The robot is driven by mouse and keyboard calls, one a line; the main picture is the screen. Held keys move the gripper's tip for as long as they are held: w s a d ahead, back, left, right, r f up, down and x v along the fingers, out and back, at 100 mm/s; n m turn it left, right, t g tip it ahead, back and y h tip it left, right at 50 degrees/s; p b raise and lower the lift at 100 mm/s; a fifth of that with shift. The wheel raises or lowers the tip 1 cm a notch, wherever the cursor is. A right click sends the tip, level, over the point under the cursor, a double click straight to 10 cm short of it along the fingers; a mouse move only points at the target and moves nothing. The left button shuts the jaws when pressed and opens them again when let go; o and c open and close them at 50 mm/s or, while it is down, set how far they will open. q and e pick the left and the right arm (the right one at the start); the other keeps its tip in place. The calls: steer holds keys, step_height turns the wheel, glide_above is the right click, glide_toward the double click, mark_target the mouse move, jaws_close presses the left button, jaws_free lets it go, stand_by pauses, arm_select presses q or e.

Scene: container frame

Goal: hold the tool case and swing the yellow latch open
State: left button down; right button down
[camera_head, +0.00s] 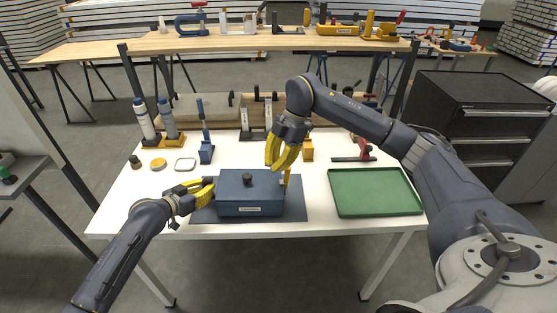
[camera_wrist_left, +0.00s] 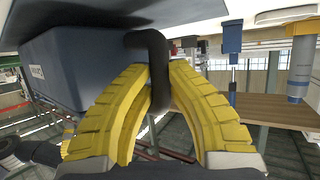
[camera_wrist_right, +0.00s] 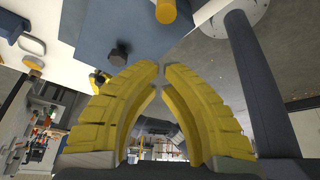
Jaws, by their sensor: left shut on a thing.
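The blue tool case (camera_head: 250,208) stands shut on a dark mat near the table's front edge, with a dark knob (camera_head: 247,179) on its lid. My left gripper (camera_head: 212,186) is at the case's left side; in the left wrist view its fingers are shut on the dark handle (camera_wrist_left: 155,50). The yellow latch (camera_head: 287,177) rises at the case's right side and shows at the top of the right wrist view (camera_wrist_right: 165,11). My right gripper (camera_head: 270,164) is above the case's far right part, its fingertips together and empty, apart from the latch.
A green tray (camera_head: 375,192) lies to the right, empty. Behind the case stand bottles (camera_head: 145,120), a blue-handled tool (camera_head: 205,145) and a red clamp (camera_head: 362,150). The mat (camera_head: 295,208) has bare room right of the case.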

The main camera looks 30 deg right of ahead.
mark_target(284, 181)
arm_select(q)
steer(key=shift+r, duration=0.15)
arm_select(e)
steer(key=x, duration=0.6)
steer(key=shift+a+f, duration=0.1)
steer(key=shift+w+d+f, duration=0.1)
steer(key=shift+d+f, duration=0.1)
steer(key=shift+d, duration=0.7)
steer(key=shift+w+d, duration=0.1)
steer(key=shift+d, duration=0.95)
